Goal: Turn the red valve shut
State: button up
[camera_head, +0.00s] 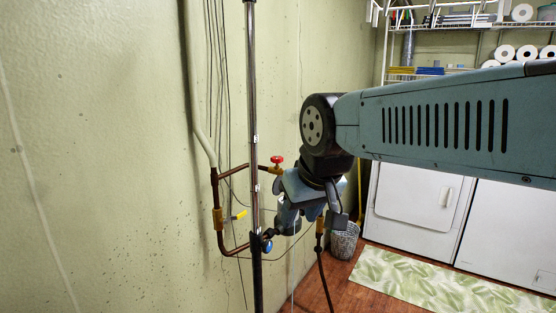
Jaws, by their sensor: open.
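The red valve (277,160) is a small red handle on a brass fitting, on the copper pipework along the green wall. It stands just above and left of my gripper (312,218). My gripper hangs below my arm's dark wrist, with its jaws pointing downward and apart. Nothing shows between them. In the picture the gripper overlaps the pipe to the right of the red valve. I cannot tell how near it is in depth or whether it touches. The red handle itself is in plain view.
A yellow lever (238,215) and a blue valve handle (267,247) sit on the same pipework. A wicker basket (343,241), white appliances (415,205) and a leaf-patterned rug (430,283) are to the right.

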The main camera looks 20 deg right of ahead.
aim_at(276, 160)
jog(key=k, duration=2.3)
jog(key=z, duration=0.4)
jog(key=i, duration=1.7)
jog(key=u, duration=0.05)
